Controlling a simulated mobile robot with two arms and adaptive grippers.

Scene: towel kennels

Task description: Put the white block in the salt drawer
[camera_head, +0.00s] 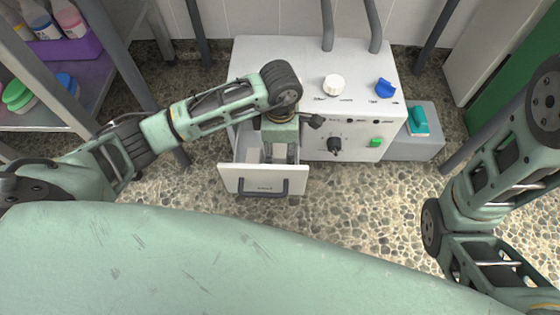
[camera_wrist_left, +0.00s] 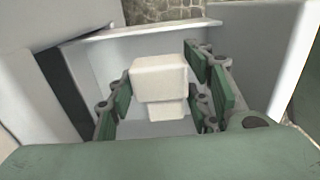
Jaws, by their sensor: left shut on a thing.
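The open salt drawer (camera_head: 262,186) sticks out of the front of a white cabinet, its front panel and dark handle facing me. My left gripper (camera_wrist_left: 163,100) reaches down into the drawer space from above. In the left wrist view the white block (camera_wrist_left: 159,76) is held between its green finger pads, with the drawer walls around it. A second, smaller pale block shape (camera_wrist_left: 160,110) shows just below it; I cannot tell whether they touch. In the head view my left wrist hides most of the gripper and the block. My right gripper is out of view.
The cabinet (camera_head: 310,75) has a white knob (camera_head: 334,84), a blue knob (camera_head: 385,88), a black dial and a green button. A grey box with a teal item (camera_head: 418,121) stands to its right. A shelf with bottles is at the left. Pebbled floor lies around.

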